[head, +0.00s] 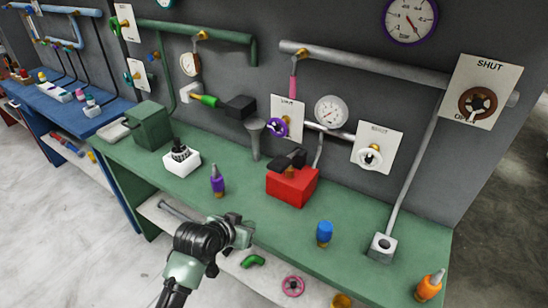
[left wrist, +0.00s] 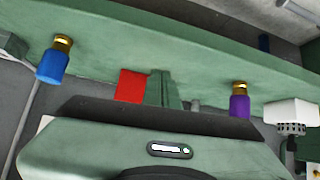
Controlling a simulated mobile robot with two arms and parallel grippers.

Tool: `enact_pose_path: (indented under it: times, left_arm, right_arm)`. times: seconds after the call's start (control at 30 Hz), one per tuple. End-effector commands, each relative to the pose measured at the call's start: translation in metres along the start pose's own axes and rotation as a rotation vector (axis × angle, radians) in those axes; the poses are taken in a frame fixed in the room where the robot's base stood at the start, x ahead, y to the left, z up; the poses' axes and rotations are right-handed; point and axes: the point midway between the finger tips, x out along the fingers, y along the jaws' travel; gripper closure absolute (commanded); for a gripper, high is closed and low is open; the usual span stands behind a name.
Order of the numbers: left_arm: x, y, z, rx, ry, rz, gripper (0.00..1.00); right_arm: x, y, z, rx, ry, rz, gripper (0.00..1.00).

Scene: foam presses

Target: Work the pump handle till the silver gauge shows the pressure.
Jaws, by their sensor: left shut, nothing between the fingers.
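The silver-rimmed gauge (head: 332,111) is on the grey wall above the green bench; its needle is too small to read. A red block (head: 291,187) with a black part (head: 289,160) on top stands on the bench below it. I cannot tell which part is the pump handle. My left gripper (head: 246,231) is shut and empty at the bench's front edge, apart from the red block. In the left wrist view the red block (left wrist: 130,86) shows beyond the gripper. My right gripper is not in view.
A purple bottle (head: 217,181), a blue one (head: 324,233) and an orange one (head: 430,286) stand on the green bench (head: 370,215). A white box (head: 182,162) is at left. A lower shelf holds a pink ring (head: 292,286). Valve plates hang on the wall.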

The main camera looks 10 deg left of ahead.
Motion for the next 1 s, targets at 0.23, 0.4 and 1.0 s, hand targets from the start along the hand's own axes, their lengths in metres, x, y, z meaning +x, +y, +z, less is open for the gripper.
enact_pose_path:
  times: [0.23, 0.4, 1.0]
  left_arm:
    - [-0.089, 0.014, -0.144, 0.082, 0.252, 0.049, 1.0]
    - [-0.105, 0.016, -0.183, 0.1, 0.333, 0.066, 1.0]
    - [-0.094, 0.018, -0.196, 0.101, 0.346, 0.071, 1.0]
  right_arm:
    - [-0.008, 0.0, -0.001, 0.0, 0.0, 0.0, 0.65]
    - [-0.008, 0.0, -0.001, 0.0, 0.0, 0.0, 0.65]
    - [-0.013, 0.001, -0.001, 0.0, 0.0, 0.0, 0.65]
